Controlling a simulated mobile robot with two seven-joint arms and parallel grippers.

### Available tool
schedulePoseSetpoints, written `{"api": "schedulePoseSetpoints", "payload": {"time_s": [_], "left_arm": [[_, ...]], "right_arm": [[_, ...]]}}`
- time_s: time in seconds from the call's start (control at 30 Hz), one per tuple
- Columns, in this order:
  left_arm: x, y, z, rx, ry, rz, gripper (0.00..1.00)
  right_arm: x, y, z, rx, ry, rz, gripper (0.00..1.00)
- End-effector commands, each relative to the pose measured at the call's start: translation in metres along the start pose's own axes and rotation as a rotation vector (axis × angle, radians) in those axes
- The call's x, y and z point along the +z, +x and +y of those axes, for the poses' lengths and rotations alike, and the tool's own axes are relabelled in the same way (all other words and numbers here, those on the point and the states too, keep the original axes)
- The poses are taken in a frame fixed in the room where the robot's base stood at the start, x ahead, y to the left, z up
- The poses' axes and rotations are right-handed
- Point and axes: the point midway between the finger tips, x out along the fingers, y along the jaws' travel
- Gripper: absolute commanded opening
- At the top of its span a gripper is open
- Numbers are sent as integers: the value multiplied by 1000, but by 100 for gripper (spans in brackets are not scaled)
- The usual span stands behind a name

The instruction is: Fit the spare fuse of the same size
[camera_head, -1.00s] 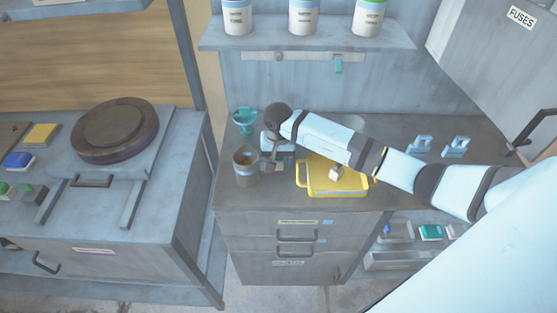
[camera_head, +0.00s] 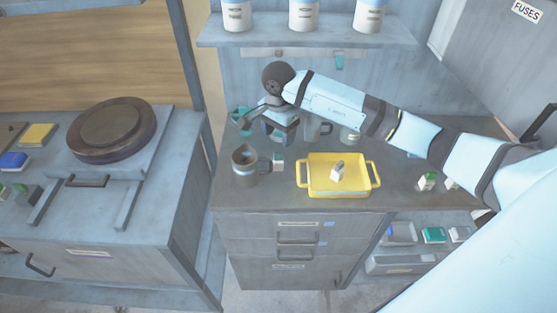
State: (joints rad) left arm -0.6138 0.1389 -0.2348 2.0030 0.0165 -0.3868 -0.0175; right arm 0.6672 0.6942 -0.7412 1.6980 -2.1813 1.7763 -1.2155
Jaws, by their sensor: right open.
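A small pale block with a grey top (camera_head: 338,172), perhaps a fuse, stands in the yellow two-handled tray (camera_head: 312,189). A small white and green block (camera_head: 278,160) is just right of the dark mug (camera_head: 244,166). Another small block with green on it (camera_head: 427,181) is on the right of the counter, with a pale one (camera_head: 451,184) partly behind my arm. I cannot read any sizes. My right gripper (camera_head: 281,133) is open, above the back of the counter, behind the mug and the small block. My left gripper is not in view.
A cabinet labelled FUSES (camera_head: 526,12) is at the upper right. A teal funnel (camera_head: 240,116), a grey mug (camera_head: 318,128) and a jar (camera_head: 350,135) are at the back of the counter. Canisters stand on the shelf (camera_head: 270,42). The plate press (camera_head: 112,130) is at left.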

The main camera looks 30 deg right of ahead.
Motion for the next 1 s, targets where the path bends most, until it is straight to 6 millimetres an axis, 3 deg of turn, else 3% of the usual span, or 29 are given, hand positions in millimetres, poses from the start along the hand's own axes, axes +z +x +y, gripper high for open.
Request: {"api": "schedulePoseSetpoints", "payload": {"time_s": [0.2, 0.6, 0.8, 1.0], "left_arm": [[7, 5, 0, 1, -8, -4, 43], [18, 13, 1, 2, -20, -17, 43], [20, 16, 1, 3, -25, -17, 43], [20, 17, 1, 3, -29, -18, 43]], "right_arm": [[-2, 10, -1, 21, 624, -13, 62], [-4, 23, -2, 75, 1708, 0, 62], [-5, 28, -3, 97, 2137, 21, 62], [-5, 30, -3, 111, 2381, 37, 62]]}}
